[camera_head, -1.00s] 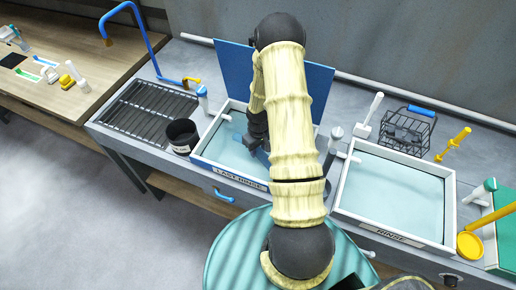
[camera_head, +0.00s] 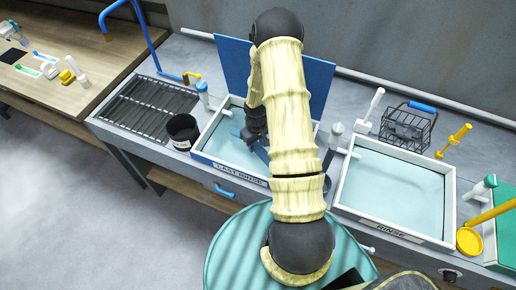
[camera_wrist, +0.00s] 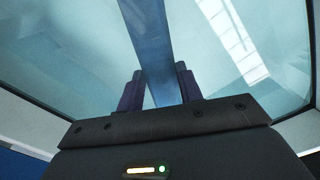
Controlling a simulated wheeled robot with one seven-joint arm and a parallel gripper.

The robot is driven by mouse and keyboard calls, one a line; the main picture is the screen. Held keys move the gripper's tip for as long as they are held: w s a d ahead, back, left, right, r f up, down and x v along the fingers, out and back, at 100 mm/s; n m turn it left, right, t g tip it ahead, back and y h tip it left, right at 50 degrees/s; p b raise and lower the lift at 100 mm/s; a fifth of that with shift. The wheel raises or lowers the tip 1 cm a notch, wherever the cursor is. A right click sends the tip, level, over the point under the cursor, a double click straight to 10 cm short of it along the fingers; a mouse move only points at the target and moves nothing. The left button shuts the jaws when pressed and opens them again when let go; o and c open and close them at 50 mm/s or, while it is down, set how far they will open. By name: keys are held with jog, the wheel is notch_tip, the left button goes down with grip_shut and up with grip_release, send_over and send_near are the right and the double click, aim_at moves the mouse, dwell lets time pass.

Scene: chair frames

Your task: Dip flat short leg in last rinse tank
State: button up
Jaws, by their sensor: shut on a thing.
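The last rinse tank (camera_head: 207,160) is a white-walled basin of pale water with a "LAST RINSE" label on its front. My gripper (camera_wrist: 158,84) is shut on a flat blue leg (camera_wrist: 146,35), with a dark finger on each side of it. The leg runs away from the fingers across the water in the wrist view. In the head view the gripper (camera_head: 255,128) is over the last rinse tank, and part of the blue leg (camera_head: 262,153) shows beside my arm. My arm hides much of the tank's right side. I cannot tell how deep the leg is in the water.
A rinse tank (camera_head: 447,205) stands to the right, with a wire basket (camera_head: 403,128) behind it. A black cup (camera_head: 182,130) and a drain rack (camera_head: 147,108) are left of the last rinse tank. A blue panel (camera_head: 318,88) stands behind. A blue tap (camera_head: 150,35) rises at back left.

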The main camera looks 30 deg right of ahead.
aim_at(256, 146)
jog(key=shift+s+d, duration=0.35)
jog(key=shift+s, duration=0.15)
jog(key=shift+w+a, duration=0.1)
jog(key=shift+w, duration=0.1)
dwell(0.5)
jog(key=shift+w+a, duration=0.25)
jog(key=shift+w, duration=0.05)
jog(key=shift+r, duration=0.1)
dwell(0.3)
notch_tip(256, 146, up, 12)
jog(key=p, duration=0.9)
dwell(0.3)
